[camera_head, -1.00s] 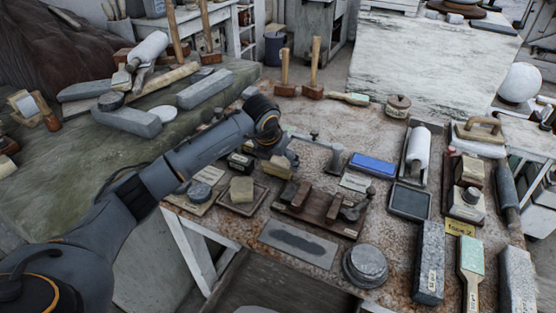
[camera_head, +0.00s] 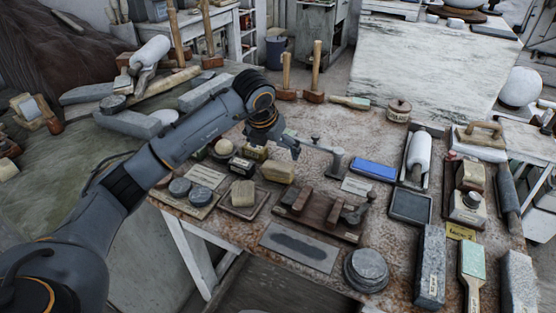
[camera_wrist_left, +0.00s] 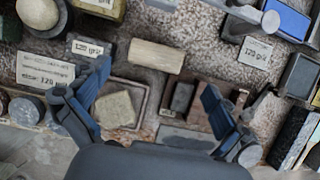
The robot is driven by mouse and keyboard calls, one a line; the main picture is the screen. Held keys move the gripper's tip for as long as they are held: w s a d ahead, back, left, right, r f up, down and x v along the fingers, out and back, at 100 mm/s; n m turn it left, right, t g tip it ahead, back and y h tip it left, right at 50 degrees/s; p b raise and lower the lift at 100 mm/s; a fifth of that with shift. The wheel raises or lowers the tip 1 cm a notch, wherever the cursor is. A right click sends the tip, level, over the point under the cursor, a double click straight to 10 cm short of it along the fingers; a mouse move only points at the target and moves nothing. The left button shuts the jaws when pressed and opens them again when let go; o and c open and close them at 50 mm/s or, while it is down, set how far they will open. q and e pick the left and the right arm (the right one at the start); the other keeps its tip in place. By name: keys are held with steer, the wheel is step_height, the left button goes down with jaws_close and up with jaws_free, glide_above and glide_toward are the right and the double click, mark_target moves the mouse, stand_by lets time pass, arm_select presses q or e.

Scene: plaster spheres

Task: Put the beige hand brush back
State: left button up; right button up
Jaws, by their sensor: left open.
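A beige rectangular block (camera_head: 277,172), which I take for the hand brush, lies on the brown worktable. It sits behind and right of a small tray (camera_head: 255,208) that holds a squarer beige block (camera_head: 243,192). The brush (camera_wrist_left: 156,56) also shows in the left wrist view, near the upper middle, with the squarer block (camera_wrist_left: 115,110) below left of it. My left gripper (camera_head: 280,148) is open above the brush, with no contact visible. In the wrist view its spread fingers (camera_wrist_left: 155,76) hold nothing. Bristles are not visible. My right gripper is out of view.
A dark wooden rack (camera_head: 318,213) stands right of the brush, with a metal stand (camera_head: 336,160) behind it. A blue box (camera_head: 373,169) lies right. The table is crowded.

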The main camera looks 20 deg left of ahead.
arm_select(q)
steer(key=v, duration=0.5)
stand_by(0.3)
